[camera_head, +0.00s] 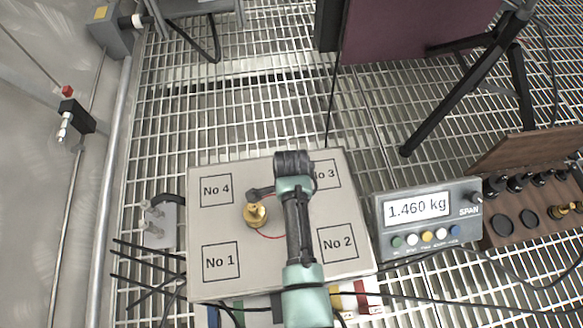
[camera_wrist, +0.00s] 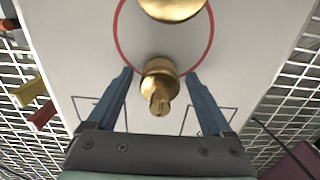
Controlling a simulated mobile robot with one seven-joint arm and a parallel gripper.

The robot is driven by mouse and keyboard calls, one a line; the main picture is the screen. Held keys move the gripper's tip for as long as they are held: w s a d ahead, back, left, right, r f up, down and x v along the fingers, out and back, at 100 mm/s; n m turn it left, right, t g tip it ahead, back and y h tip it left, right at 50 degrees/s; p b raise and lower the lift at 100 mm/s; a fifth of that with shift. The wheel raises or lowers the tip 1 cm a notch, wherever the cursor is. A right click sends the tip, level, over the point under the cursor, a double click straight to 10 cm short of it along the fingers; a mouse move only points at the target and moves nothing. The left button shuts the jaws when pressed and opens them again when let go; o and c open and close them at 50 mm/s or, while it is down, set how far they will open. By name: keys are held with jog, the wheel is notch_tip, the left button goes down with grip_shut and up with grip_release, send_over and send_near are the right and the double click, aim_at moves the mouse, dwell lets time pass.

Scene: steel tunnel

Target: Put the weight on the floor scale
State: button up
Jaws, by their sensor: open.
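The floor scale (camera_head: 210,278) is a pale square plate marked No 1 to No 4, with a red ring at its middle. A brass weight (camera_head: 256,214) stands on it at the ring's left side. In the wrist view a brass weight (camera_wrist: 172,8) shows at the top edge inside the ring. A second brass piece with a knob (camera_wrist: 160,86) is at the ring's lower edge. My gripper (camera_wrist: 159,75) is open, with its blue fingers on either side of this second piece and apart from it. My arm hides that spot in the head view.
The scale's display (camera_head: 416,209) reads 1.460 kg to the right of the plate. A wooden case (camera_head: 513,236) with dark and brass weights is at the far right. Black tripod legs (camera_head: 470,85) stand on the grating behind. Cables cross the front.

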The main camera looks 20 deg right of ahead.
notch_tip(320, 180, up, 12)
jog(key=p, duration=0.8)
jog(key=shift+r, duration=0.2)
